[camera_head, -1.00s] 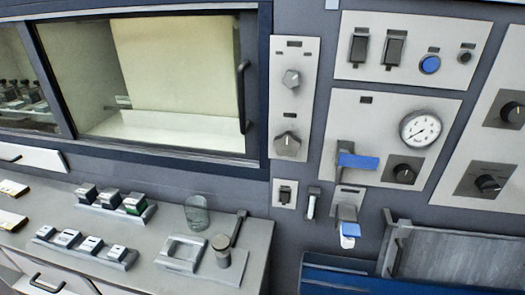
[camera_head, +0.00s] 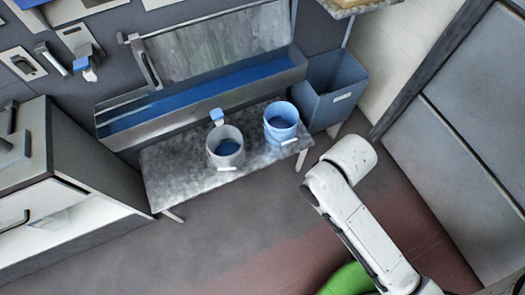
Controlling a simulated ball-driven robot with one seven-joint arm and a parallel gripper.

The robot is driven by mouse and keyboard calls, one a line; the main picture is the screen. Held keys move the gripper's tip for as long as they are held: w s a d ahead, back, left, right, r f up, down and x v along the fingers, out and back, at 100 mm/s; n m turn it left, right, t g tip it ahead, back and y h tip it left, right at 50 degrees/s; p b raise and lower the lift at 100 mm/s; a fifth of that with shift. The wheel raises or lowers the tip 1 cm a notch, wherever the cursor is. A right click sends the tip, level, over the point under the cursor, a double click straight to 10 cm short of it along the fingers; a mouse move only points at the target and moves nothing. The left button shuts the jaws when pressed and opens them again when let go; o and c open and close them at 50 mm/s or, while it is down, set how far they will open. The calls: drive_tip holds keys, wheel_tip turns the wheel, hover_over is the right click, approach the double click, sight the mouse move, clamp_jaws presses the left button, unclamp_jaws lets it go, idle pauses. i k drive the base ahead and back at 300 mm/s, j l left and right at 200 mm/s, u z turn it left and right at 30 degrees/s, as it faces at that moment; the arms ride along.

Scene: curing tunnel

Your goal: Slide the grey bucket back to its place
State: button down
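The grey bucket (camera_head: 227,160) stands upright on a low mottled grey bench (camera_head: 174,172), left of the blue bucket (camera_head: 281,130). Its inside looks blue, and a small white label shows at its front. The two buckets are apart, with bare bench between them. My white arm enters from the lower right and is well apart from both buckets. Its gripper is not in view.
A blue trough with a grey panel (camera_head: 215,45) runs behind the bench. A blue-grey bin (camera_head: 334,90) stands at the bench's right end. A grey cabinet (camera_head: 75,165) is at left. Open floor (camera_head: 235,235) lies in front.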

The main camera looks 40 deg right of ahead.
sight(225, 144)
drive_tip(key=k+l, duration=0.1)
drive_tip(key=i+l, duration=0.1)
drive_tip(key=i, duration=0.85)
